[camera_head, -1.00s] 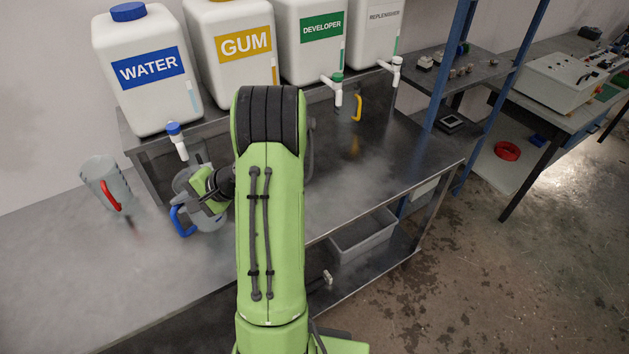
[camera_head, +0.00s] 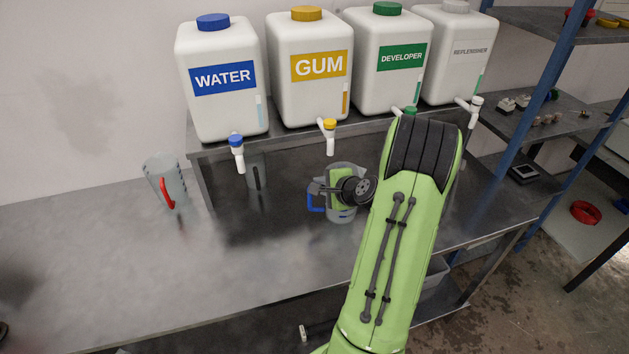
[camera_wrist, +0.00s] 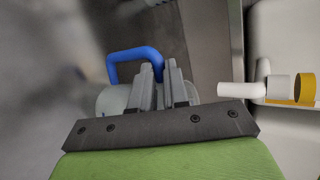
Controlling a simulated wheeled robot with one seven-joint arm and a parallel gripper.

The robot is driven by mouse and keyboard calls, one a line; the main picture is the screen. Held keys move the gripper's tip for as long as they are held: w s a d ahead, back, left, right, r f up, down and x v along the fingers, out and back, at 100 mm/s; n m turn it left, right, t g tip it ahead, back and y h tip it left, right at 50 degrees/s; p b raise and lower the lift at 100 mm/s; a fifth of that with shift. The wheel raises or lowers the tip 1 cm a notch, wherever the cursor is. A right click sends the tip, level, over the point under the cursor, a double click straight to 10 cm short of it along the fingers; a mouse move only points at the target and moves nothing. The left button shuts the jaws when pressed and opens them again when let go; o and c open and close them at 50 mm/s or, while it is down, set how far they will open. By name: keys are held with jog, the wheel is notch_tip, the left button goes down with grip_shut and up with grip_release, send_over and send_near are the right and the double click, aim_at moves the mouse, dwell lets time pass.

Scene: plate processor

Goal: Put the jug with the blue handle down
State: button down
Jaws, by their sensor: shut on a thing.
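The jug with the blue handle (camera_head: 342,213) is a clear grey jug, upright over the steel worktop in front of the gum tap. Its blue handle (camera_head: 316,203) points left. My gripper (camera_head: 335,181) is shut on the jug and covers part of its upper body. In the wrist view the blue handle (camera_wrist: 132,55) shows just beyond the fingers (camera_wrist: 162,85), with part of the grey jug body (camera_wrist: 112,98) beside them. I cannot tell whether the jug's base touches the worktop.
A jug with a red handle (camera_head: 173,181) stands on the left of the worktop (camera_head: 120,240). Another clear vessel (camera_head: 257,172) stands below the water tap (camera_head: 237,152). The water (camera_head: 222,105), gum (camera_head: 310,90), developer and replenisher tanks stand on the raised shelf.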

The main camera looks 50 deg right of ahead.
jog(key=x, duration=0.7)
jog(key=shift+p, duration=0.35)
jog(key=shift+f, duration=0.15)
jog(key=c, duration=1.1)
grip_release()
